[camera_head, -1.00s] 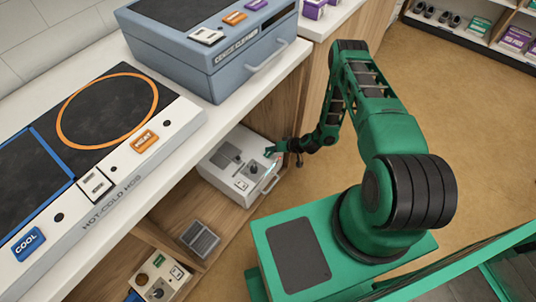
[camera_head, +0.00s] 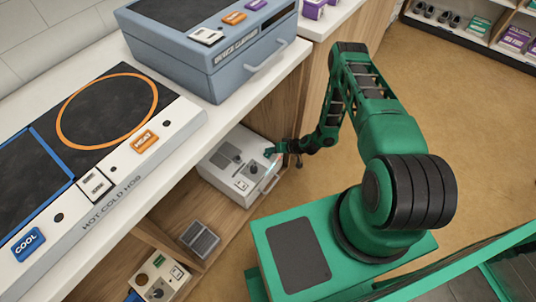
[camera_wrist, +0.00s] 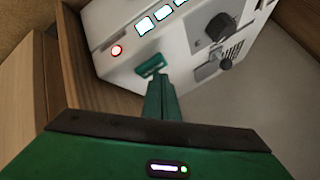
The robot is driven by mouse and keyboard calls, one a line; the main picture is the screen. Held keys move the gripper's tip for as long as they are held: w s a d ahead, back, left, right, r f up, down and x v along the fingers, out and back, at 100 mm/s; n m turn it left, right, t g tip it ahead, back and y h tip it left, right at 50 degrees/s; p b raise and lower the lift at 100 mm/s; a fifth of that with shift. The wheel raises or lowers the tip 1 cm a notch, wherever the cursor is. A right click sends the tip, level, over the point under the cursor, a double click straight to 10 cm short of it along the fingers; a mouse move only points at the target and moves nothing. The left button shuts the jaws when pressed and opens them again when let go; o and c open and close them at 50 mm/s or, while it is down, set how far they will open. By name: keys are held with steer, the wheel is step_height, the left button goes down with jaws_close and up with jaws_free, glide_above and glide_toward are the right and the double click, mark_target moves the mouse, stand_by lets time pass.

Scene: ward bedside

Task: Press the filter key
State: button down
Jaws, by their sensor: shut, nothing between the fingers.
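A pale grey-white device (camera_head: 232,176) sits on the low shelf under the counter. It also shows in the wrist view (camera_wrist: 178,48), with a row of lit white keys (camera_wrist: 163,11), a round red-lit button (camera_wrist: 116,50) and black knobs (camera_wrist: 221,26). I cannot read any label, so I cannot tell which key is the filter key. My gripper (camera_head: 271,152) is at the device's right side in the head view. In the wrist view its shut, empty fingertips (camera_wrist: 152,67) are just in front of the device, below the lit keys. I cannot tell whether they touch it.
A wooden shelf wall (camera_wrist: 72,55) stands close beside my gripper. The hot-cold hob (camera_head: 160,125) and a blue-grey case (camera_head: 215,65) stand on the counter above. A small grey item (camera_head: 199,239) and another device (camera_head: 160,277) are lower left. Open floor lies right.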

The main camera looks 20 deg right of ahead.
mark_target(271, 154)
steer(key=shift+f, duration=0.35)
stand_by(0.5)
stand_by(0.3)
steer(key=shift+r, duration=0.8)
steer(key=shift+r, duration=2.5)
